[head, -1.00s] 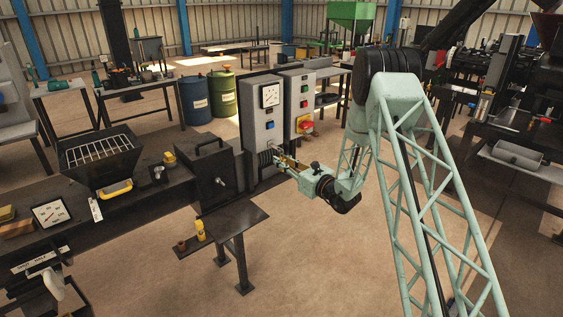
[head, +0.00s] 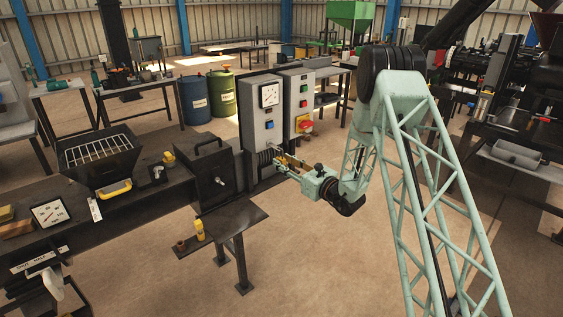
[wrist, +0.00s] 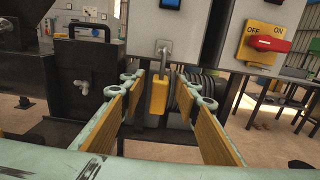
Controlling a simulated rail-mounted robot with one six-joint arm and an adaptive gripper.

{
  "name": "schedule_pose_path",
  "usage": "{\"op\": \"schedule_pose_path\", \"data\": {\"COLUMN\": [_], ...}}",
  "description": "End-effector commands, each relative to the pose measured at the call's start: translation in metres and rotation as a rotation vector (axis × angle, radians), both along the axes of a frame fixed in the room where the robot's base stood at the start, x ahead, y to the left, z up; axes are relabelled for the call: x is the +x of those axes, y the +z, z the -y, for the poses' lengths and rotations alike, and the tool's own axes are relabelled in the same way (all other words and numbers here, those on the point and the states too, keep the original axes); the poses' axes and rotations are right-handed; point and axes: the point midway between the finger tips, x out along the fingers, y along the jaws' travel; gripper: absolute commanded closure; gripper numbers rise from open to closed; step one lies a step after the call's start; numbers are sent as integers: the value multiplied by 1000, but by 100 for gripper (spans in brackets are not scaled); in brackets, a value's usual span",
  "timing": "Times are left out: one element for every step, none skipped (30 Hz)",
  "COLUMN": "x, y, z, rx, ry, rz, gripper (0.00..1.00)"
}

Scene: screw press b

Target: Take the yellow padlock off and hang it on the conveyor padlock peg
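The yellow padlock (wrist: 158,93) hangs upright by its grey shackle (wrist: 163,50) at the lower part of the grey control cabinet (wrist: 170,30) in the wrist view. My gripper (wrist: 165,86) is open, with one yellow-padded finger to each side of the padlock's body. Gaps show on both sides, so the fingers do not appear to touch it. In the head view my gripper (head: 277,157) is at the cabinet's lower front, and the padlock is too small to tell from the yellow pads. I cannot pick out the conveyor padlock peg.
A second cabinet with a red switch on a yellow plate (head: 304,122) stands close on the right. A black box with a handle (head: 211,170) is on the left. Open floor lies to the right.

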Motion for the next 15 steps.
{"op": "schedule_pose_path", "data": {"x": [-5,-8,-12,-15,-19,-23,-27,-31,-36,-39,-43,-47,-51,-54,-58], "y": [0,0,0,0,0,0,0,0,0,0,0,-1,-1,0,0], "z": [4,7,10,13,15,19,21,24,27,30,33,37,39,41,44], "rx": [1,2,2,2,2,1,1,2,2,1,2,2,2,1,2], "ry": [-1,-2,-2,-3,-3,-2,-2,-2,-2,-3,-3,-3,-2,-1,-1], "rz": [-2,-1,-1,-1,-3,-2,-2,-1,-1,-2,-3,-3,-3,-2,-1], "gripper": [71,71,71,71,71,71,71,71,71,71,71,71,71,71,71]}}
